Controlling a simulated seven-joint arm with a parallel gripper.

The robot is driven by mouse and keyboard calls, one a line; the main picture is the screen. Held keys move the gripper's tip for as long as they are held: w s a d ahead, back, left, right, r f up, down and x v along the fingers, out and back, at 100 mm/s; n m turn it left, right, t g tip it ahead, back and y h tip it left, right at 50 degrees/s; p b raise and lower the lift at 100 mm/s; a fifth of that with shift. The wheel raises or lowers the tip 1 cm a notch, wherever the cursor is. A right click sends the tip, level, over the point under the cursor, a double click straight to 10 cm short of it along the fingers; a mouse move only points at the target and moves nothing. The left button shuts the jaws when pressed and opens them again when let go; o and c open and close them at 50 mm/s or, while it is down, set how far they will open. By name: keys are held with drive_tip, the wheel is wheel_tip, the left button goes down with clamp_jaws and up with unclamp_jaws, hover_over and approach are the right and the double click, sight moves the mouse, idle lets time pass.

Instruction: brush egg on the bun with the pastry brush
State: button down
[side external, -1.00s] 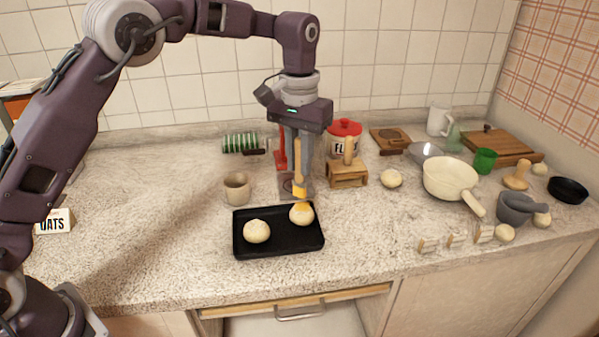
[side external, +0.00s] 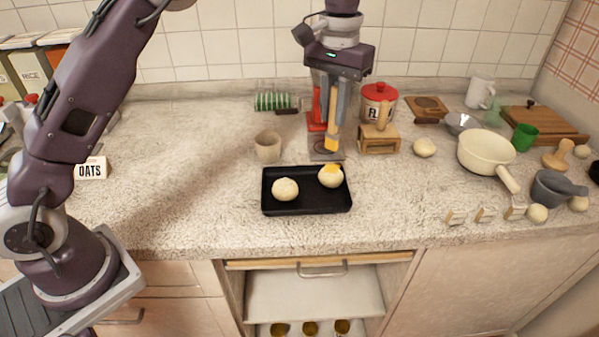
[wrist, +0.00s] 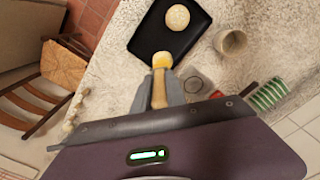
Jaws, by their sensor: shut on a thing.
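My gripper (side external: 333,112) is shut on the wooden handle of the pastry brush (side external: 332,104), held upright with its yellow-orange bristles down. The bristle end is just above and behind the right bun (side external: 332,181), with a small gap in the side view. The right bun has a yellow-orange egg patch on top. The plain left bun (side external: 285,190) sits beside it on the black tray (side external: 308,204). In the wrist view the brush (wrist: 159,88) points toward the tray (wrist: 146,37); one plain bun (wrist: 178,17) shows clearly, and the brush end largely hides the other.
A beige cup (side external: 268,148) stands behind the tray. A red appliance (side external: 316,120), wooden block (side external: 378,142) and flour canister (side external: 380,102) stand behind and right. A cream saucepan (side external: 485,152) and mortar (side external: 552,187) are farther right. The counter left of the tray is clear.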

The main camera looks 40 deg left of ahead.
drive_tip(key=shift+s+a, duration=0.1)
idle(0.4)
drive_tip(key=s+a+g, duration=0.2)
drive_tip(key=s+a, duration=0.3)
drive_tip(key=s, duration=0.1)
drive_tip(key=shift+y, duration=0.3)
drive_tip(key=shift+s+d+f, duration=0.1)
drive_tip(key=shift+s+f, duration=0.05)
drive_tip(key=shift+f, duration=1.3)
drive_tip(key=shift+s+f, duration=0.1)
drive_tip(key=shift+f, duration=1.3)
drive_tip(key=shift+f, duration=0.7)
